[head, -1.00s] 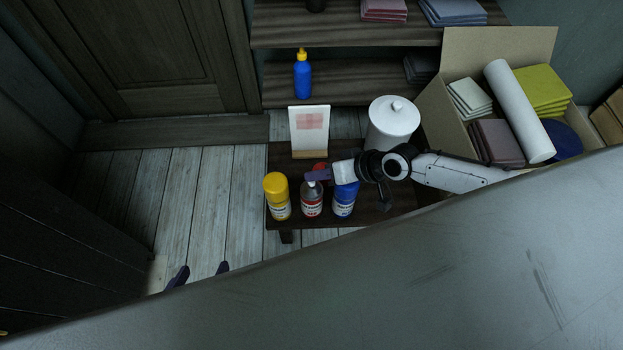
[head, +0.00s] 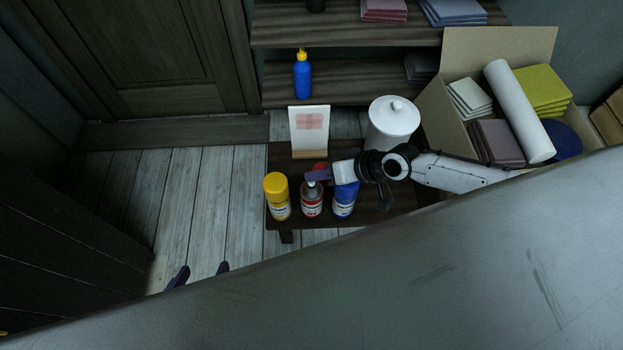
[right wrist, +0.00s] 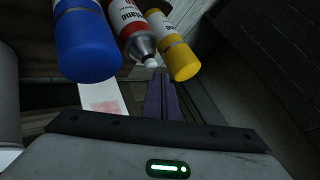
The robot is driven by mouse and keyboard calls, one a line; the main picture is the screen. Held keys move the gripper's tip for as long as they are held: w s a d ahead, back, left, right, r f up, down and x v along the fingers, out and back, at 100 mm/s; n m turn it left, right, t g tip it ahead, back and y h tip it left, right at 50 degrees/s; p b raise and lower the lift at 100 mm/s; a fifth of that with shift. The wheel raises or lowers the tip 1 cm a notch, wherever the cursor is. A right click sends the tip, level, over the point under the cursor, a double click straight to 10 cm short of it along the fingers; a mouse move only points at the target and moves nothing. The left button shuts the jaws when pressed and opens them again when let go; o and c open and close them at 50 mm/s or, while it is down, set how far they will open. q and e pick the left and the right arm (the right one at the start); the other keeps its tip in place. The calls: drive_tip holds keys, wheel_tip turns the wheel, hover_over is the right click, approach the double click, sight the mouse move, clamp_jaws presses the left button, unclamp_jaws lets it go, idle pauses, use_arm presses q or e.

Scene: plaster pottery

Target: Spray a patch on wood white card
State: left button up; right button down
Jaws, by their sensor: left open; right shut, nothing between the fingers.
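A white card (head: 309,118) with a pale red patch stands upright in a wooden holder (head: 309,154) on a small dark table. In front stand a yellow can (head: 278,197), a red-labelled can (head: 311,203) and a blue can (head: 344,203). The red-labelled can is uncapped; its white nozzle (right wrist: 151,62) shows in the right wrist view. My right gripper (head: 312,176) is shut and empty, its purple fingers at the top of this can; contact is unclear. My left gripper (head: 200,272) is open at the lower left, only its fingertips visible, far from the cans.
A red cap (head: 320,167) lies behind the cans, partly hidden. A white lidded pot (head: 394,122) stands right of the card. A cardboard box (head: 435,110) with cloths and a roll is further right. A blue bottle (head: 303,80) stands on the shelf behind. The floor at left is clear.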

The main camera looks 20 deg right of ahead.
sight(316, 187)
drive_tip(key=shift+f, duration=0.1)
drive_tip(key=shift+f+b, duration=0.4)
drive_tip(key=shift+b, duration=0.1)
idle(0.3)
drive_tip(key=shift+r+p, duration=0.45)
wheel_tip(316, 187, up, 6)
drive_tip(key=p, duration=0.5)
idle(0.7)
